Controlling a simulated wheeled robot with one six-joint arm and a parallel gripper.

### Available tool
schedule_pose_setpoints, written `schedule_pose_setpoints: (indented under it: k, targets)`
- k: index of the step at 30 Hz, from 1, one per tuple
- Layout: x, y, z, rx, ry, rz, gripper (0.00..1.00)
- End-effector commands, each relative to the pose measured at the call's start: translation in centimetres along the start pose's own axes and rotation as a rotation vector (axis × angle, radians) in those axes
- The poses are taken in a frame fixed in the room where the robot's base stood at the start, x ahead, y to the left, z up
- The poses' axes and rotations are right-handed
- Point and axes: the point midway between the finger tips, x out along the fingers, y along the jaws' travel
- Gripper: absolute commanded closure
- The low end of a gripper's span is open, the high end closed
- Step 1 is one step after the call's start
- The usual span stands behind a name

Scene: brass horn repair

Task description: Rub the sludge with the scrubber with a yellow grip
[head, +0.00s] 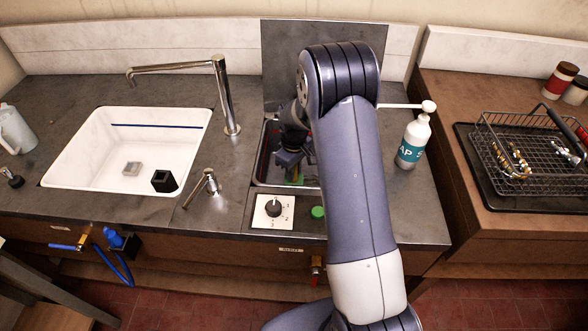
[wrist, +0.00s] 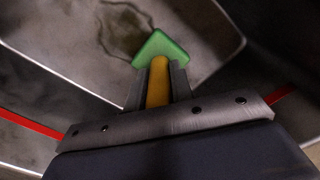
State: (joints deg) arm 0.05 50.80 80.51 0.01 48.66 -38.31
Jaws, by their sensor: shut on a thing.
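The scrubber's yellow grip (wrist: 158,84) is held between the two fingers of my gripper (wrist: 157,78) in the wrist view. Its green, pointed head (wrist: 161,47) reaches out past the fingertips. The sludge (wrist: 124,27) is a dark, irregular stain on the grey metal surface just beyond the green head. Head and stain lie close together in the picture; I cannot tell if they touch. In the head view my gripper (head: 290,160) is down in the small metal basin (head: 258,178), and my arm hides much of that basin.
A soap bottle (head: 413,143) stands right of my arm. A wire basket (head: 525,150) sits on the right counter.

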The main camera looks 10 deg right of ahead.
Motion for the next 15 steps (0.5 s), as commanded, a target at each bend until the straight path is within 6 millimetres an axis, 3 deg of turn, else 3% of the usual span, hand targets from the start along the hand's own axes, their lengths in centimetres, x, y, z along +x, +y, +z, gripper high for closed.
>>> schedule_pose_setpoints:
  k: [15]
  targets:
    - [1.14, 0.00, 0.00, 0.000, 0.000, 0.000, 1.00]
